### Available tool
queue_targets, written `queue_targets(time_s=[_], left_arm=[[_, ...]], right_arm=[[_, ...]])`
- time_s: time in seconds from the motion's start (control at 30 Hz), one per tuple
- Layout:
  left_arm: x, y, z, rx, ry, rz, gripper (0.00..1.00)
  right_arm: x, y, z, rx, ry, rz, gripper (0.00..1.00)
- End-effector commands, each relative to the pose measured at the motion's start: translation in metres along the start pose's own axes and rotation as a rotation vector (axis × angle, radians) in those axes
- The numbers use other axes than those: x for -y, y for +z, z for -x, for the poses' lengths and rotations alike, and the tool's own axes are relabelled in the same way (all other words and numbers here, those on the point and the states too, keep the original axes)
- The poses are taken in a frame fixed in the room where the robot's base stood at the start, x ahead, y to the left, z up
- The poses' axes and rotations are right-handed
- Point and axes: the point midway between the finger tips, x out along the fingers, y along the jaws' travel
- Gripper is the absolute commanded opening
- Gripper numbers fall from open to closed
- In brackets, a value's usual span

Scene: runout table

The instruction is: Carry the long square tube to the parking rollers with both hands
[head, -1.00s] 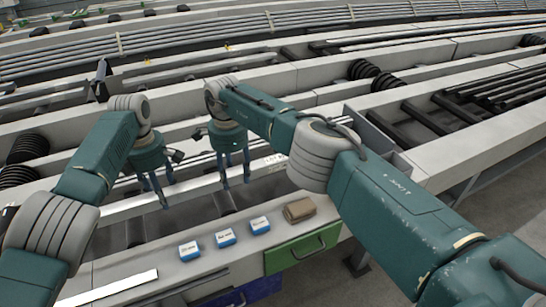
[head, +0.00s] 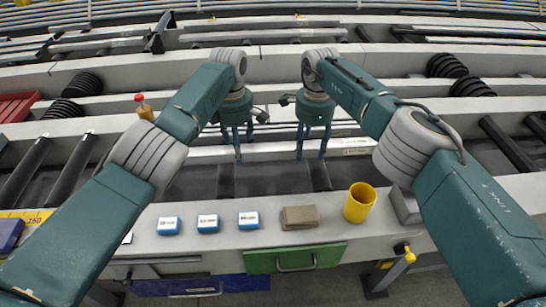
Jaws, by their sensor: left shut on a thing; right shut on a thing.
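A long pale square tube (head: 275,153) runs left to right under both hands in the head view, above the dark rollers (head: 226,180) of the near bay. My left gripper (head: 243,147) points down and is shut on it, left of the middle. My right gripper (head: 312,147) is shut on it farther right. The tube looks level. My forearms cover its ends, and I cannot tell its exact clearance above the rollers. More dark rollers lie at the left (head: 70,168) and at the right (head: 508,146); I cannot tell which are the parking rollers.
The front ledge holds several small blue-and-white boxes (head: 208,223), a brown folded cloth (head: 300,217) and a yellow cup (head: 360,203). A red-capped bottle (head: 144,108) stands near my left arm. Black ribbed rolls (head: 63,108) and long rails lie behind. A green drawer (head: 295,258) is below.

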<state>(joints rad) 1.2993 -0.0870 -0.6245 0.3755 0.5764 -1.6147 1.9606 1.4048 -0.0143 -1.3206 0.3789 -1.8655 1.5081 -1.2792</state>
Motion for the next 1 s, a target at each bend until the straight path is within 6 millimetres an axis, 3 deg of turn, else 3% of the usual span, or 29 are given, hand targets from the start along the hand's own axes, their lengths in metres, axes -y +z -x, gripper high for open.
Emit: queue_targets(time_s=[0.1, 0.57, 1.0], left_arm=[[-0.001, -0.001, -0.012, -0.001, 0.001, 0.0, 0.0], [-0.001, -0.001, -0.012, -0.001, 0.001, 0.0, 0.0], [-0.001, 0.0, -0.029, -0.001, 0.002, 0.0, 0.0]], right_arm=[[0.001, -0.001, -0.011, -0.001, -0.004, -0.002, 0.0], [0.001, -0.001, -0.011, -0.002, -0.004, -0.003, 0.0], [0.001, -0.001, -0.029, -0.002, -0.003, -0.003, 0.0]])
